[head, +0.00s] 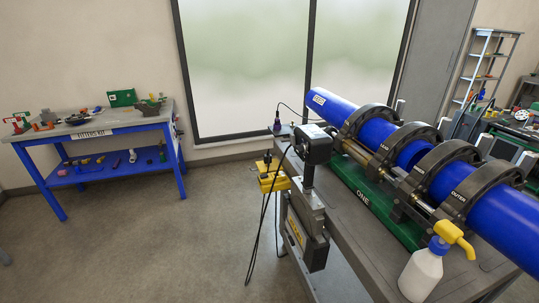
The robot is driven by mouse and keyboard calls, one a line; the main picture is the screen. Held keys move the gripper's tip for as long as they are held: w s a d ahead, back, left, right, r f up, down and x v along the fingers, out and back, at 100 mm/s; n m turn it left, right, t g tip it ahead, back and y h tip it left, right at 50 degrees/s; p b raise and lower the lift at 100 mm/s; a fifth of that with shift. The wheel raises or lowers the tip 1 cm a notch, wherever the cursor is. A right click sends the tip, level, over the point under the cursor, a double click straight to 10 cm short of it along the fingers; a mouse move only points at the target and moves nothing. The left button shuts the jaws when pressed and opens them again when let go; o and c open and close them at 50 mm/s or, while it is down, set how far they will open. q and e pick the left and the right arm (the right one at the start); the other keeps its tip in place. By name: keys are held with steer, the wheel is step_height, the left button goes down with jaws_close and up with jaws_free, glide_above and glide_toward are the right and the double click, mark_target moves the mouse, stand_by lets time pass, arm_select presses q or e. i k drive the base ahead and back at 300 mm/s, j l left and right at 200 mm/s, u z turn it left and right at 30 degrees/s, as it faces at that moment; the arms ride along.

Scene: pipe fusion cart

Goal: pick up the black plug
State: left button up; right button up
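A small dark piece (267,157), which may be the black plug, stands at the top of a yellow block (271,178) by the cart's left edge. A second small dark upright piece (277,124) with a thin black cable stands at the cart's far left corner. Both are too small to tell which is the plug. Black cables hang down beside the yellow block. Neither of my grippers is in view.
The grey cart (352,240) carries a green pipe clamp machine (352,190) holding blue pipes (375,132). A black-headed device (313,145) stands at its left edge. A blue workbench (120,125) is left; floor between is clear.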

mark_target(265, 157)
steer(key=i+j+z, duration=0.15)
steer(key=i+j, duration=0.25)
steer(key=i+j+z, duration=0.1)
steer(key=i+j, duration=0.35)
steer(key=i+j+z, duration=0.15)
steer(key=i+j, duration=0.35)
steer(key=i+j+z, duration=0.1)
steer(key=i+j, duration=0.3)
steer(key=i+j+z, duration=0.15)
steer(key=i+j, duration=0.2)
steer(key=j, duration=0.3)
steer(key=i+j, duration=0.15)
steer(key=i+l, duration=0.1)
